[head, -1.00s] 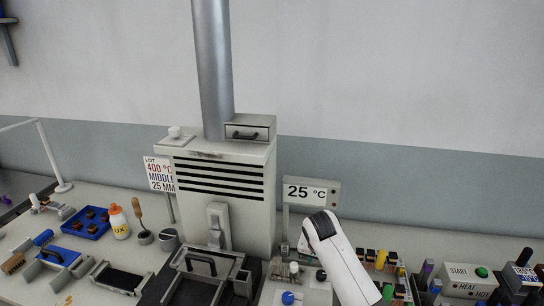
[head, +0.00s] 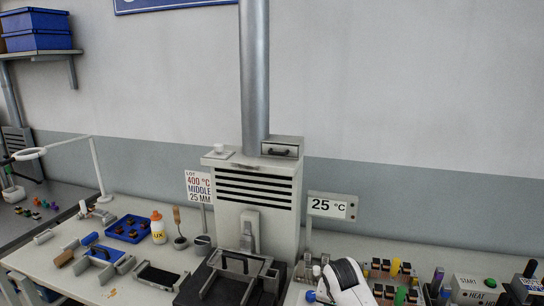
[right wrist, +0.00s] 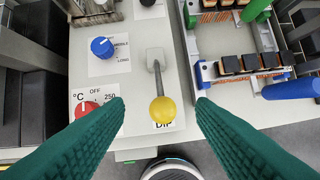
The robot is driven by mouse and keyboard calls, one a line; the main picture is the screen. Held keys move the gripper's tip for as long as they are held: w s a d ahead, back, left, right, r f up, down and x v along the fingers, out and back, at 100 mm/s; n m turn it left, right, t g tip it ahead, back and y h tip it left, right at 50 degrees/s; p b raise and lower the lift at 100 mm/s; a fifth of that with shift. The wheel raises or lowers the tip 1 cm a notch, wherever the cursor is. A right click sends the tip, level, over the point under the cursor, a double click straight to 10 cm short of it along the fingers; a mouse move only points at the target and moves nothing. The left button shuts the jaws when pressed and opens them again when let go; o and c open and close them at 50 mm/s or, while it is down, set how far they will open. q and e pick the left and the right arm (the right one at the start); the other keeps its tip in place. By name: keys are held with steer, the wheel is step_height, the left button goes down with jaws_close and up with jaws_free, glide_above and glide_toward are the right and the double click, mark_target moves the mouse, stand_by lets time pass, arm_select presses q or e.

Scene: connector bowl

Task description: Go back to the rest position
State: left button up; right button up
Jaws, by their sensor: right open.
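My right gripper (right wrist: 160,105) shows in the right wrist view with its two green fingers spread wide apart and nothing between them. Below it, a yellow-knobbed lever (right wrist: 163,108) marked DIP stands on a grey control panel, seen between the fingertips; no contact shows. My right arm, white with a dark joint, shows at the bottom of the head view, but its gripper is out of that frame. My left gripper does not show in either view.
A grey furnace (head: 256,215) with a tall metal pipe (head: 255,80) stands mid-bench. A 25 °C sign (head: 328,206) stands right of it. In the wrist view, a blue knob (right wrist: 102,47) and red knob (right wrist: 88,108) sit left of the lever.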

steer(key=s+f+n+y, duration=0.15)
steer(key=s+f, duration=0.25)
steer(key=s, duration=0.5)
steer(key=s+f+n, duration=0.2)
steer(key=s+f, duration=0.2)
steer(key=s, duration=0.5)
steer(key=s+d+r+n, duration=0.2)
steer(key=s, duration=0.7)
steer(key=s+d+r+n, duration=0.1)
steer(key=s+d+r, duration=0.1)
steer(key=s, duration=0.7)
step_height(320, 180, down, 33)
steer(key=s+g+b, duration=0.2)
steer(key=b, duration=0.2)
arm_select(q)
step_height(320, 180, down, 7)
steer(key=b, duration=0.3)
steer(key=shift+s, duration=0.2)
arm_select(e)
steer(key=s+d+f+g, duration=0.1)
steer(key=s+d+f, duration=0.1)
steer(key=s+f, duration=1.3)
steer(key=shift+s+d+f, duration=0.15)
steer(key=shift+s+f, duration=0.25)
steer(key=shift+f, duration=0.4)
